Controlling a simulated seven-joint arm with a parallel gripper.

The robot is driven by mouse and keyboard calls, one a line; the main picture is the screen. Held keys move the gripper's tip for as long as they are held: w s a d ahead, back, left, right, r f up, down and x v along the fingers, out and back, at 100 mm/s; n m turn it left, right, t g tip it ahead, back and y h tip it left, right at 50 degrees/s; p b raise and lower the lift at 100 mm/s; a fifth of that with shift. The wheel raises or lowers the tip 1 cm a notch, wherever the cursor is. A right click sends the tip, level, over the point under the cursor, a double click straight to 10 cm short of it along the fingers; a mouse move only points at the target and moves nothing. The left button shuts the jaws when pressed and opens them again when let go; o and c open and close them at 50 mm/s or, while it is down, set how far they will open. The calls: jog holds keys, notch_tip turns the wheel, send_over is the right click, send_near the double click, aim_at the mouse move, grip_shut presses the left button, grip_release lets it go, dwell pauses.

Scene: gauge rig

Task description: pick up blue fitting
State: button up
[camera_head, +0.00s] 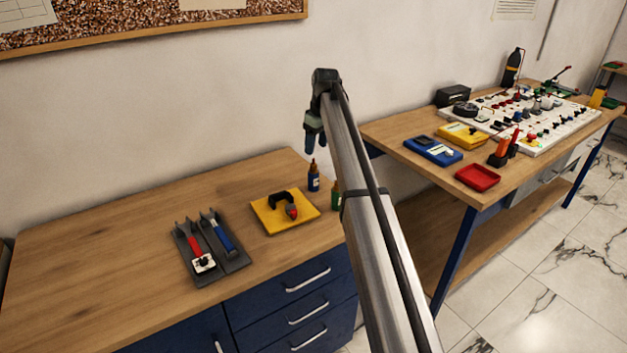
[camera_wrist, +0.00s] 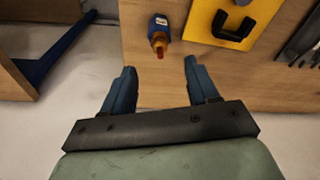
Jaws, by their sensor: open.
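I cannot make out with certainty which thing is the blue fitting. Several small parts stand on the white board (camera_head: 545,115) on the right table, too small to tell apart. My gripper (camera_head: 310,145) hangs in the air above the right end of the left workbench, over a blue bottle with an orange tip (camera_head: 314,178). In the wrist view my gripper (camera_wrist: 158,68) has its two blue fingers well apart with nothing between them. The blue bottle (camera_wrist: 159,27) lies just beyond the fingertips in that view, apart from them.
On the left workbench (camera_head: 110,225) are a yellow tray (camera_head: 265,226) with a black part, a grey tray (camera_head: 193,272) with red and blue tools, and a green bottle (camera_head: 335,198). The right table holds a blue meter (camera_head: 432,151), yellow meter (camera_head: 462,136) and red tray (camera_head: 478,177).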

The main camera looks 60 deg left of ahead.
aim_at(314, 163)
jog(key=shift+s+a+f, duration=0.1)
jog(key=shift+a+f, duration=0.1)
jog(key=shift+f, duration=1.1)
jog(key=shift+s+a+f, duration=0.1)
jog(key=shift+a+f, duration=0.05)
jog(key=shift+f, duration=1.1)
jog(key=shift+s+a+f, duration=0.1)
jog(key=shift+a+f, duration=0.1)
jog(key=shift+f, duration=1.1)
jog(key=shift+w, duration=0.1)
grip_shut()
